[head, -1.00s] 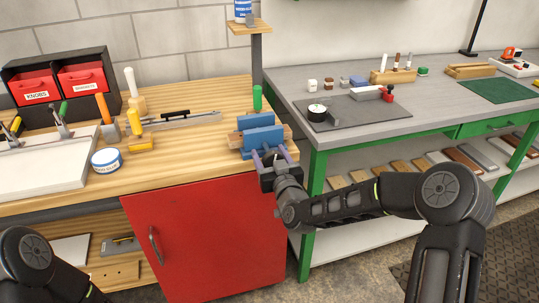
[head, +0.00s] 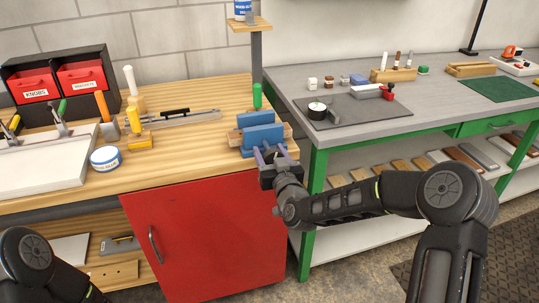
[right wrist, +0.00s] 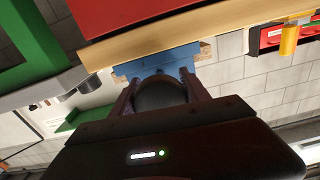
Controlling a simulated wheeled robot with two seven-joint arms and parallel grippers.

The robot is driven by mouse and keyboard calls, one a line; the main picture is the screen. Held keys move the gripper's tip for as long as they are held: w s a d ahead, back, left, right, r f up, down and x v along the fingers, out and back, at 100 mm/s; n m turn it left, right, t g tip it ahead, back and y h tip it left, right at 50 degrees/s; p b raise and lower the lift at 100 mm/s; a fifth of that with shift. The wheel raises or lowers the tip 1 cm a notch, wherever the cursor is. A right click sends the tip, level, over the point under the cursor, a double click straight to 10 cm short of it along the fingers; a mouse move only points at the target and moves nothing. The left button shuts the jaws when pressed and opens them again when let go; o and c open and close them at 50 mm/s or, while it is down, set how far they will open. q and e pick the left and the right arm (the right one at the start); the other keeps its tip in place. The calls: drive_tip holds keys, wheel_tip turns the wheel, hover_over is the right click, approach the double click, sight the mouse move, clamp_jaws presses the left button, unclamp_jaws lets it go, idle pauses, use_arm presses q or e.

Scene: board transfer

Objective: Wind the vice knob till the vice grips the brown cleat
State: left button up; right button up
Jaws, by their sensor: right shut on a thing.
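The blue vice (head: 264,137) stands at the right front corner of the wooden bench. The brown cleat (head: 287,131) lies between its two jaws, its ends sticking out on both sides. Whether both jaws touch it I cannot tell. The dark round vice knob (right wrist: 160,93) is between the fingers of my right gripper in the right wrist view. My right gripper (head: 270,157) is shut on the knob, at the front of the vice. In the right wrist view the vice (right wrist: 158,62) is just beyond the knob. My left gripper is out of view.
A red cabinet door (head: 205,225) is below the bench top (head: 190,165). A green-handled tool (head: 257,95) stands behind the vice. A white and blue tin (head: 105,159) and several tools lie to the left. A grey bench (head: 440,110) stands to the right across a gap.

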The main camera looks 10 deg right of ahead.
drive_tip(key=m+b, duration=0.3)
drive_tip(key=b, duration=0.2)
drive_tip(key=m+b, duration=0.4)
drive_tip(key=shift+a+f+m+b, duration=0.2)
drive_tip(key=shift+m+b, duration=0.1)
drive_tip(key=shift+b, duration=0.1)
drive_tip(key=shift+r+m+b, duration=0.1)
drive_tip(key=shift+m+b, duration=0.7)
drive_tip(key=shift+b, duration=0.05)
drive_tip(key=shift+r+m, duration=0.15)
drive_tip(key=shift+m, duration=0.15)
drive_tip(key=o, duration=1.4)
drive_tip(key=shift+d, duration=0.1)
drive_tip(key=shift+c, duration=0.2)
